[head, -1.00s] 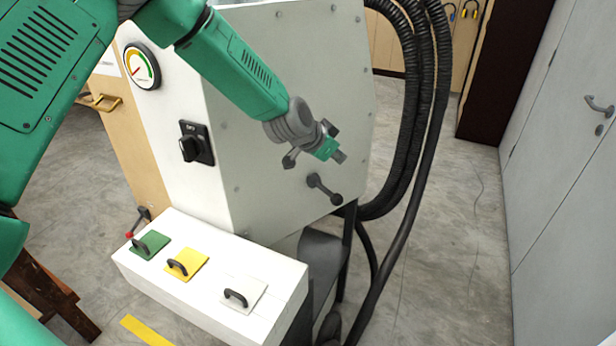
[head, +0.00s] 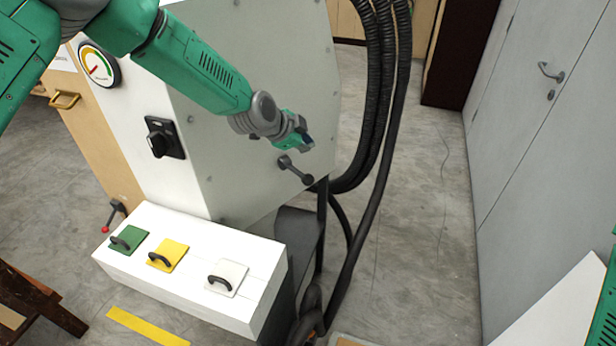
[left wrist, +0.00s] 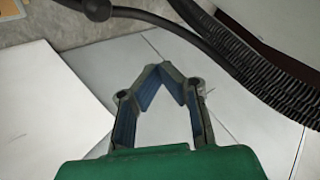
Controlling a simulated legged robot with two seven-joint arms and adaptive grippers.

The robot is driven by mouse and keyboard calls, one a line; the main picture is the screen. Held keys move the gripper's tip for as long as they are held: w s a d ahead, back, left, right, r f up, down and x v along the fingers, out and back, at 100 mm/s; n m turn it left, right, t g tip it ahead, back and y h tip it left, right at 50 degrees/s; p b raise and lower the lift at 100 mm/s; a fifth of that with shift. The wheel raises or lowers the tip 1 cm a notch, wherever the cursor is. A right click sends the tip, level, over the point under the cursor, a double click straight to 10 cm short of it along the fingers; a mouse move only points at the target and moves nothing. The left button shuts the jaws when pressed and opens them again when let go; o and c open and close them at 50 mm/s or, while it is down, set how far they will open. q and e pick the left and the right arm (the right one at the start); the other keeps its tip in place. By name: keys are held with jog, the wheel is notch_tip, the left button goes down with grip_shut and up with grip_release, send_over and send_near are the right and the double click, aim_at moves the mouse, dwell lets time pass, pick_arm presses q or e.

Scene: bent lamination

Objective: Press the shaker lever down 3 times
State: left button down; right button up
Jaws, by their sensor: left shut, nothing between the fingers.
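A black lever with a round knob (head: 295,170) sticks out from the grey side of the machine (head: 265,80); I take it for the shaker lever. My left gripper (head: 308,143) is just above it in the head view, apart from it as far as I can tell. In the left wrist view the fingers (left wrist: 160,70) are shut, tips together, with nothing between them. The dark round-ended lever (left wrist: 97,9) shows at the top there, beyond the fingertips. My right gripper is out of view; only a green part of my right arm shows at the right edge.
A white box (head: 190,295) with green (head: 128,239), yellow (head: 167,255) and white (head: 227,278) handled plates stands before the machine. A red-knobbed lever (head: 112,215) is behind it. Thick black hoses (head: 385,120) hang right of the lever.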

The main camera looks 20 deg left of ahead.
aim_at(305, 179)
pick_arm(q)
notch_tip(305, 179, down, 7)
jog(key=b, duration=0.4)
jog(key=shift+a+f, duration=0.1)
jog(key=shift+f+b, duration=0.45)
jog(key=shift+b, duration=0.15)
dwell(0.7)
jog(key=shift+f+b, duration=0.35)
jog(key=shift+s+f+b, duration=0.15)
jog(key=shift+f+b, duration=1.5)
jog(key=shift+f, duration=0.35)
dwell(1.6)
jog(key=shift+r, duration=0.15)
dwell(0.4)
jog(key=shift+r+p, duration=1.5)
jog(key=shift+r, duration=0.8)
